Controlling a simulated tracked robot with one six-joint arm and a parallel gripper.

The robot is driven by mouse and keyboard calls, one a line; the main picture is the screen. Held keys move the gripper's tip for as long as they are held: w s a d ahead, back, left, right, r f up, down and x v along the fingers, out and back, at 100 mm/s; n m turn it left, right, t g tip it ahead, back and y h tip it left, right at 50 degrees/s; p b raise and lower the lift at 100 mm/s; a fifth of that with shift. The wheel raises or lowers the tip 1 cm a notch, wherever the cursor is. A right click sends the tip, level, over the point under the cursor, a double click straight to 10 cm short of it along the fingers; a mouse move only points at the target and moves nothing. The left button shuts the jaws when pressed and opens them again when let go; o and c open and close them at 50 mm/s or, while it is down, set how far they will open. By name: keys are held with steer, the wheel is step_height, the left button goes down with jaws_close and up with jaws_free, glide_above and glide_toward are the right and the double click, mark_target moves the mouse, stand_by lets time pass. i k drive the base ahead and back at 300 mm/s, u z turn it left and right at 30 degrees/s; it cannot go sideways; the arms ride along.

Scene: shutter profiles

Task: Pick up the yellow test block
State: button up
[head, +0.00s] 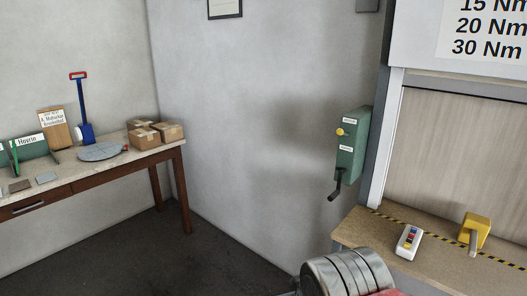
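The yellow test block (475,229) is on the wooden bench top at the right, in front of the pale wood panel. A short light-coloured bar shows at its front and reaches down toward the bench top. The block stands by the black-and-yellow striped line. Nothing is seen touching it from above. My gripper is not seen in this view; only a metal part of my arm shows at the bottom, to the left of the block.
A green wall box (351,145) with a crank juts out above. Left, a table (155,150) holds cartons (157,132) and a blue shovel (84,110). Dark floor between is clear.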

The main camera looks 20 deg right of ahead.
mark_target(474, 229)
steer(key=z, duration=0.4)
steer(key=i, duration=0.5)
steer(key=z, duration=0.65)
steer(key=i, duration=0.55)
steer(key=z, duration=0.3)
